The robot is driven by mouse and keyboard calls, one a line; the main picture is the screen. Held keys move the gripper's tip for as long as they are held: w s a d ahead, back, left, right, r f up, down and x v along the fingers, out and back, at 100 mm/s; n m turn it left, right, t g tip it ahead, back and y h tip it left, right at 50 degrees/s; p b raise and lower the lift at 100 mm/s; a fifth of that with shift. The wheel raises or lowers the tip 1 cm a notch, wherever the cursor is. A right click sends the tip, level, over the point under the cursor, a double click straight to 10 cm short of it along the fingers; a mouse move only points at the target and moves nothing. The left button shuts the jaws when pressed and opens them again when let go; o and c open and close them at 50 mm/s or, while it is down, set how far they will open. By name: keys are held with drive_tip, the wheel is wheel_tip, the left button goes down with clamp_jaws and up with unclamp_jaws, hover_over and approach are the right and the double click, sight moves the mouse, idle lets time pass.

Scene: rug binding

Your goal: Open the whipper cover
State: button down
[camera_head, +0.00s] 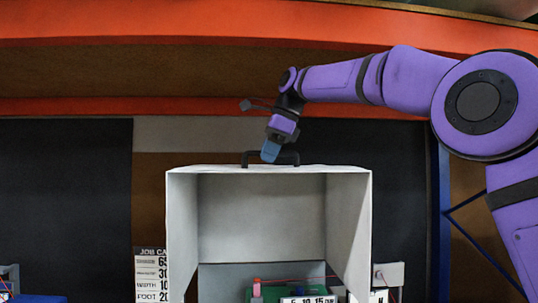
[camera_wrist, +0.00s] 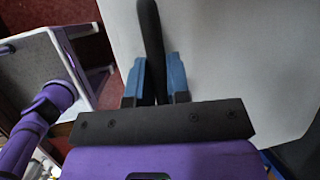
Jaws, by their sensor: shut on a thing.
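The whipper cover (camera_head: 348,215) is a light grey box shape in the middle of the head view, its hollow side facing the camera. A black bar handle (camera_head: 290,155) stands on its top edge. My gripper (camera_head: 271,154) reaches down from the upper right and is shut on this handle. In the wrist view, the blue fingers of my gripper (camera_wrist: 155,82) lie on both sides of the black handle (camera_wrist: 150,35), with the pale cover face (camera_wrist: 235,60) behind. Inside the cover's opening, low down, a green part (camera_head: 271,293) and a small red piece (camera_head: 256,287) show.
A job card board (camera_head: 150,275) stands left of the cover. A grey box (camera_head: 389,273) with a red wire is at its right. Orange beams (camera_head: 150,25) cross behind, above dark panels (camera_head: 65,200). A grey-topped stand (camera_wrist: 45,65) shows at left in the wrist view.

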drive_tip(key=shift+w+f, duration=0.15)
drive_tip(key=shift+f, duration=0.05)
drive_tip(key=c, duration=1.1)
unclamp_jaws()
drive_tip(key=shift+w, duration=0.1)
drive_tip(key=shift+r, duration=0.1)
drive_tip(key=v, duration=0.7)
drive_tip(key=shift+r, duration=0.15)
drive_tip(key=shift+d, duration=0.15)
